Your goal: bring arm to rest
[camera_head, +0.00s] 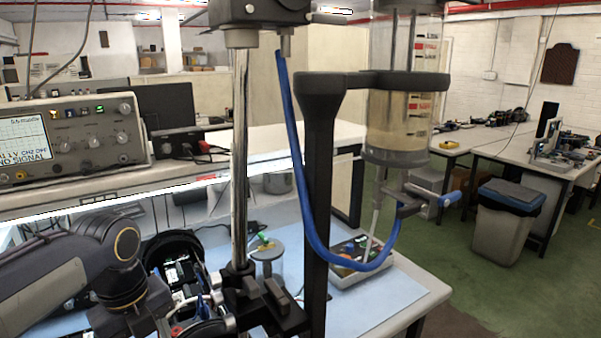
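A clear sealed cylinder (398,118) with pale yellowish contents and a marked scale hangs upright at upper right. A black bracket (375,82) on a dark post (318,190) holds it. My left arm (60,265) comes in from the left, bent downward at a dark joint. I cannot make out its gripper fingers. My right arm and gripper do not show.
A metal rod (240,160) and a black clamp (268,305) stand before the table (385,305). An oscilloscope (75,140) stands on a shelf at left. A bin (505,225) stands at right.

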